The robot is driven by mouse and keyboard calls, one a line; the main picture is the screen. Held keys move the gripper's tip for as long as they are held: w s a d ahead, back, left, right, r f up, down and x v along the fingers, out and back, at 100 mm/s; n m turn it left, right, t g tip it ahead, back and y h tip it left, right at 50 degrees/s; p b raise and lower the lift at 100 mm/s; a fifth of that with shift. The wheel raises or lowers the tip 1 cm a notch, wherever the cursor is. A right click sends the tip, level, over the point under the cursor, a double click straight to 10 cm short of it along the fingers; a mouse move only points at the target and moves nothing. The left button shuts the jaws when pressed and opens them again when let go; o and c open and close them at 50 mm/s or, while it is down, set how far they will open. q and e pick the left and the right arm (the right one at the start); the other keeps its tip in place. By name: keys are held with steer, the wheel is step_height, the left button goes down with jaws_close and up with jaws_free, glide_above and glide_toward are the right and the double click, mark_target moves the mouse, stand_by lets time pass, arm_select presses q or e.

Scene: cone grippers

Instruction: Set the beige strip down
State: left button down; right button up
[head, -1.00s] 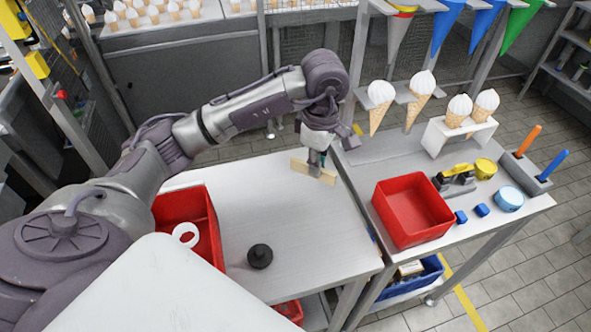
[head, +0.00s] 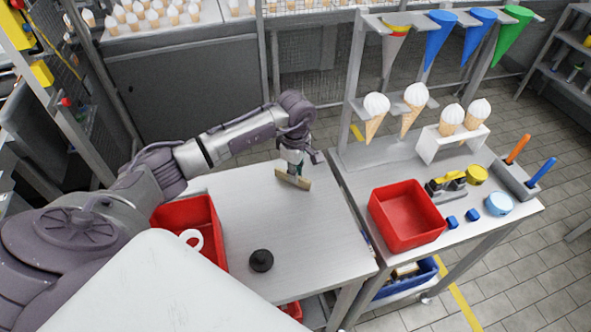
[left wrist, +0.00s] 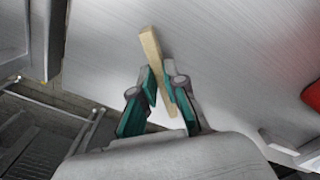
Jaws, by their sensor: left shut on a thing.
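The beige strip (head: 293,179) is a short flat bar at the far right part of the left table, near its back edge. My left gripper (head: 294,171) is shut on it from above. In the left wrist view the strip (left wrist: 152,48) sticks out past the green-padded fingers (left wrist: 163,88), which close on its sides. The strip is at or just above the table top (head: 285,235); I cannot tell if it touches. My right gripper is not in view.
A red bin with a white ring (head: 191,238) and a black knobbed piece (head: 261,260) are at the front left. On the right table stand a red bin (head: 408,215), blue cubes (head: 453,222) and a cone rack (head: 450,146). The table middle is clear.

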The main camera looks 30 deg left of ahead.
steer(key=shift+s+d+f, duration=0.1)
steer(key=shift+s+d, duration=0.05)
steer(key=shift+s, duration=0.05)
arm_select(q)
steer(key=c, duration=1.7)
jaws_free()
steer(key=shift+f, duration=0.1)
steer(key=o, duration=0.5)
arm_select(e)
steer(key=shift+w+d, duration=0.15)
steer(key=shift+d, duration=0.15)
